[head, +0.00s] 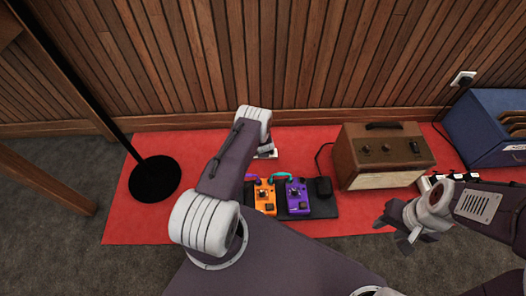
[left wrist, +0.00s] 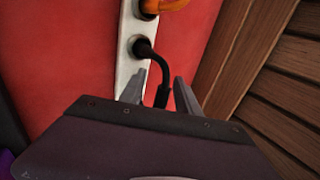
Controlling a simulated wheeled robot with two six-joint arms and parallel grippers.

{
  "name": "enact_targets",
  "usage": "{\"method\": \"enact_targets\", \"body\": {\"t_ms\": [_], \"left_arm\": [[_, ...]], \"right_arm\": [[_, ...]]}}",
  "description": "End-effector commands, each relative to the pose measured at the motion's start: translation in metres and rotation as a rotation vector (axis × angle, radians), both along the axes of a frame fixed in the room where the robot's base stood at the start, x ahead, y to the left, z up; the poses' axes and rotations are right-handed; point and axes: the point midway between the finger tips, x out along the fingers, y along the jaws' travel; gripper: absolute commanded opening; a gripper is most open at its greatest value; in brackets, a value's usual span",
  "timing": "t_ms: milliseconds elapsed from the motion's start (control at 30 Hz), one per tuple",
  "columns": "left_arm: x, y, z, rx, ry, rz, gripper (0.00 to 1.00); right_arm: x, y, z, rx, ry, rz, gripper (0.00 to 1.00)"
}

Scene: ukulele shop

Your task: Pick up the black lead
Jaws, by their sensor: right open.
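In the left wrist view, the black lead (left wrist: 146,52) comes out of a round socket on a white strip (left wrist: 127,65) and bends down between the two fingers of my left gripper (left wrist: 160,92). The fingers stand apart on either side of it, with gaps showing. The lead's lower end is hidden behind my gripper's body. In the head view my left arm reaches toward the wall, and its wrist hides the left gripper and the lead. My right gripper (head: 398,228) is open and empty, low at the right over the red mat.
On the red mat (head: 125,220) are an orange pedal (head: 264,197), a purple pedal (head: 297,197) and a brown amplifier (head: 385,155). A black round stand base (head: 155,179) is at left. A blue case (head: 485,125) stands at right. The wooden wall (head: 330,60) closes the back.

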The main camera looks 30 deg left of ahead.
Motion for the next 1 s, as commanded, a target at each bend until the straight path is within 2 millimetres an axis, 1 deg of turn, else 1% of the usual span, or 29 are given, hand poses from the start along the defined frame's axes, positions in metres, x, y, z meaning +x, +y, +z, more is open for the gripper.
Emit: {"method": "enact_targets", "body": {"t_ms": [100, 133, 167, 200, 267, 567, 667, 767, 933, 967, 1000], "left_arm": [[0.0, 0.0, 0.002, 0.0, 0.0, 0.0, 0.39], [0.0, 0.0, 0.002, 0.0, 0.0, 0.0, 0.36], [0.0, 0.0, 0.002, 0.0, 0.0, 0.0, 0.28], [0.0, 0.0, 0.002, 0.0, 0.0, 0.001, 0.17], [0.0, 0.0, 0.002, 0.0, 0.0, 0.001, 0.0], [0.0, 0.0, 0.002, 0.0, -0.001, 0.001, 0.0], [0.0, 0.0, 0.007, 0.0, -0.001, 0.001, 0.0], [0.001, 0.0, 0.02, 0.001, -0.002, 0.001, 0.0], [0.001, -0.001, 0.056, 0.001, -0.002, 0.001, 0.0], [0.005, -0.009, 0.055, 0.0, -0.002, -0.002, 0.0], [0.009, -0.018, 0.059, 0.0, -0.003, -0.003, 0.0]], "right_arm": [[0.0, 0.0, 0.002, 0.0, 0.0, 0.0, 0.42], [0.0, 0.0, 0.002, 0.0, 0.0, 0.0, 0.42], [0.0, 0.0, 0.002, 0.0, 0.0, 0.0, 0.42], [0.0, 0.0, 0.002, 0.0, 0.0, 0.0, 0.42], [0.0, 0.0, 0.002, 0.0, 0.0, 0.0, 0.42], [0.0, 0.0, 0.002, 0.0, 0.0, 0.0, 0.42], [0.0, 0.0, 0.006, 0.0, 0.0, 0.0, 0.42], [0.0, 0.0, 0.017, 0.0, 0.0, 0.0, 0.42], [0.0, 0.0, 0.046, 0.0, -0.001, 0.0, 0.42], [0.0, 0.0, 0.044, 0.0, -0.001, 0.0, 0.42], [0.0, 0.0, 0.046, 0.0, -0.001, 0.0, 0.42]]}}
